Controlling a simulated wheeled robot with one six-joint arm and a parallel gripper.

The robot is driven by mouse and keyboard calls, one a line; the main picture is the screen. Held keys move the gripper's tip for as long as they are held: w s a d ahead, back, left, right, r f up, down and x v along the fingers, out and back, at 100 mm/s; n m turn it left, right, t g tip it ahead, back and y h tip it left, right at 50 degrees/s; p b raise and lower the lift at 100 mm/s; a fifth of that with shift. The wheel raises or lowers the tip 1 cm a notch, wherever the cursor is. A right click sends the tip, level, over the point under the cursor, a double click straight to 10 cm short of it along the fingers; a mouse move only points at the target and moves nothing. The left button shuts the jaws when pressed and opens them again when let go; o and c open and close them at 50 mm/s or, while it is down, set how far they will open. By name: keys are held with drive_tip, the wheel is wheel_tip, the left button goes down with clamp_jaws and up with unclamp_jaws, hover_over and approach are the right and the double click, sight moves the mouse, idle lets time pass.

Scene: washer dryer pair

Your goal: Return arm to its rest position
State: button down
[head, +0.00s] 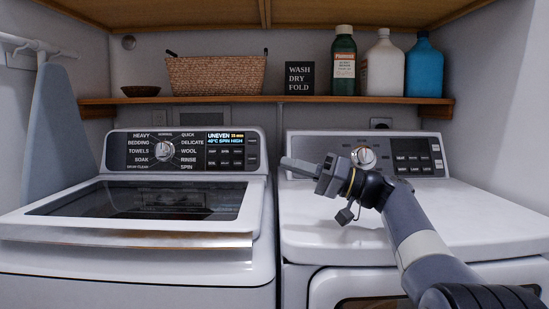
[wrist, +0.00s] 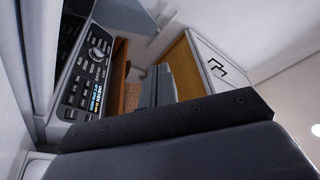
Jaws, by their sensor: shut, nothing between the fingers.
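My gripper (head: 285,163) is shut and empty in the head view. It points left, above the back of the right machine and near the gap between the two machines. My arm reaches in from the lower right, over the dryer (head: 480,225). The gripper's tip also shows in the wrist view (wrist: 158,85). The washer (head: 130,262) stands on the left with its lid down. Its display reads "UNEVEN" and "40°C SPIN HIGH". The washer's control panel (wrist: 88,75) shows tilted in the wrist view.
A wooden shelf (head: 285,100) runs behind and above the machines. It bears a wicker basket (head: 215,75), a dark bowl (head: 140,91), a "WASH DRY FOLD" sign (head: 300,78) and several bottles. An ironing board (head: 50,130) hangs on the left wall. The dryer top is clear.

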drive_tip(key=shift+w+v, duration=0.2)
drive_tip(key=shift+v, duration=0.85)
drive_tip(key=shift+w+v, duration=0.25)
drive_tip(key=shift+v, duration=0.85)
drive_tip(key=shift+f, duration=0.2)
drive_tip(key=a+b, duration=0.3)
drive_tip(key=a, duration=0.6)
drive_tip(key=shift+a+f, duration=0.25)
